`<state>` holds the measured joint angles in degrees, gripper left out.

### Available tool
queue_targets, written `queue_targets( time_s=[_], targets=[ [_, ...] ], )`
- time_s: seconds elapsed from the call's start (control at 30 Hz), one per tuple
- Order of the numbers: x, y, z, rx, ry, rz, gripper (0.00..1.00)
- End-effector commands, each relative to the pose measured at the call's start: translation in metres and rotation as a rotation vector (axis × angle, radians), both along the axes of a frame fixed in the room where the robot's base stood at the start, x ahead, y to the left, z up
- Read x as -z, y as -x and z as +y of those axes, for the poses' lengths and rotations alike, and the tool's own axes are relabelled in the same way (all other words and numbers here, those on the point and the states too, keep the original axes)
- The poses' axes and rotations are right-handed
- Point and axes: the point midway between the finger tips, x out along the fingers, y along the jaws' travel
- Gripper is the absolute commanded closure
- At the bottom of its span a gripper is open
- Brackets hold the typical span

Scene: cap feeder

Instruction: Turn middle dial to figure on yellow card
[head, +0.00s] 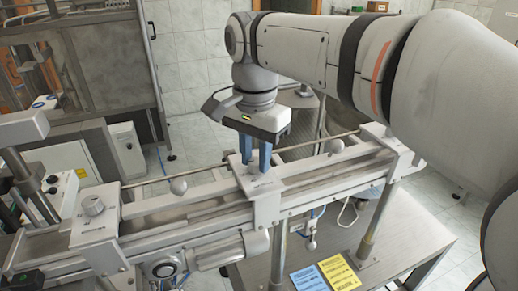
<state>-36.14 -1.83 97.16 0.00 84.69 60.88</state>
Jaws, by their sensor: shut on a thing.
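My gripper (255,168) points down over the middle bracket (266,200) of the feeder rail. Its two blue fingers are shut on the middle dial, which is mostly hidden between and behind them. The dial's pointer and scale cannot be read here. The yellow card (340,272) lies on the grey table at the lower right, beside a blue card (309,279). Both carry dark print too small to read.
A left dial (93,206) sits on the left bracket of the rail. A motor (243,248) hangs below the rail. My arm crosses the upper right.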

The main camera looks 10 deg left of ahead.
Motion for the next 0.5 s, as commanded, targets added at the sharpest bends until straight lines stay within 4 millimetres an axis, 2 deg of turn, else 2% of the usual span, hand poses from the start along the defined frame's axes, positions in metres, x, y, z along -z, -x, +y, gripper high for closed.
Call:
queue_targets(
  time_s=[0.47,0.5],
  targets=[
    [-0.0004,0.0,0.0002,0.015,0.0,-0.001,0.97],
    [-0.0004,0.0,0.0002,0.015,0.0,-0.001,0.73]
  ],
)
